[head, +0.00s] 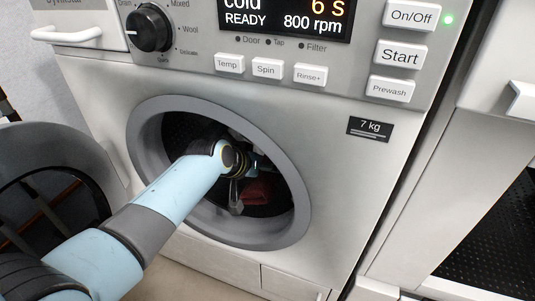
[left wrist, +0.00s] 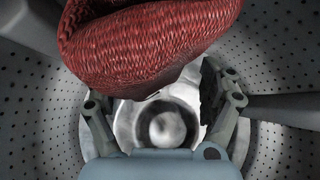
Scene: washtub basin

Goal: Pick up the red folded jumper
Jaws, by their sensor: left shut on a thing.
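The red folded jumper (head: 258,190) is inside the washing machine drum, partly hidden by my left arm in the head view. In the left wrist view the knitted red jumper (left wrist: 150,38) fills the upper middle, close to the camera. My left gripper (left wrist: 160,98) has a finger on each side below and beside it, and is shut on the jumper. In the head view the left gripper (head: 252,172) reaches through the round opening, its fingers small and dark. My right gripper is in neither view.
The grey door ring (head: 146,140) surrounds my arm closely. The open round door (head: 60,132) stands at the left. The perforated drum wall (left wrist: 40,110) encloses the gripper. A second appliance with a dark perforated panel (head: 497,240) stands at the right.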

